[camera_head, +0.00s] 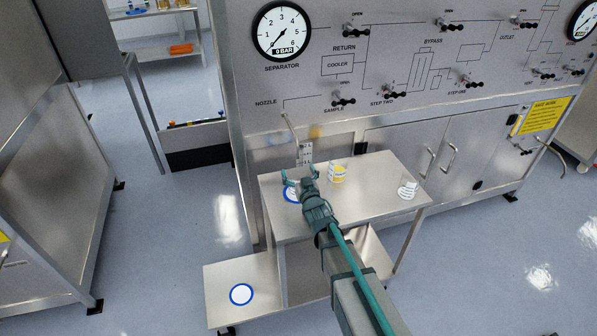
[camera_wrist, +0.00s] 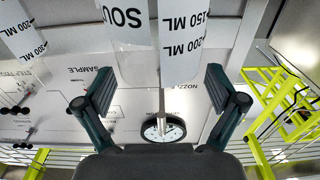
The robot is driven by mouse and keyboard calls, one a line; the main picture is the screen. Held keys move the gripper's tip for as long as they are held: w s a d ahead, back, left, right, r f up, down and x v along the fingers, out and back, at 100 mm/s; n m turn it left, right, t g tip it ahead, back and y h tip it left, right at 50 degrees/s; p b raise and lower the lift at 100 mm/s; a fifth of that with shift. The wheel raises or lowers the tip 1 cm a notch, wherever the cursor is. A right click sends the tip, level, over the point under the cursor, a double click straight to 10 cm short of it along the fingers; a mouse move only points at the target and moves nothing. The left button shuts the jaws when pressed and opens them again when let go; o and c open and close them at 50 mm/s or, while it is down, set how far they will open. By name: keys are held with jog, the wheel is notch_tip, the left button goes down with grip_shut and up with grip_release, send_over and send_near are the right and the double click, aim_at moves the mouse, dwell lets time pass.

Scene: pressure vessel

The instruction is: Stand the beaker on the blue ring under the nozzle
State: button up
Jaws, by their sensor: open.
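A clear beaker with white label strips marked "SOU" and "150 ML" (camera_wrist: 180,40) fills the top middle of the wrist view, just beyond and between my fingertips. My gripper (camera_head: 298,174) is open around or just short of the beaker; the small gap is hard to judge, and it also shows in the wrist view (camera_wrist: 158,88). In the head view the beaker is mostly hidden by my gripper. A blue ring (camera_head: 288,197) lies there on the upper table, partly covered by my gripper. The nozzle (camera_head: 288,121) comes out of the panel above and behind it.
A second blue ring (camera_head: 241,294) lies bare on the lower shelf at front left. The instrument panel rises behind.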

jog(key=shift+f, duration=0.8)
jog(key=shift+w+r+p, duration=0.1)
jog(key=shift+r+p, duration=0.5)
jog(key=shift+p, duration=0.4)
jog(key=b+v, duration=0.4)
jog(key=v, duration=0.8)
jog(key=shift+r, duration=0.25)
jog(key=shift+a, duration=0.1)
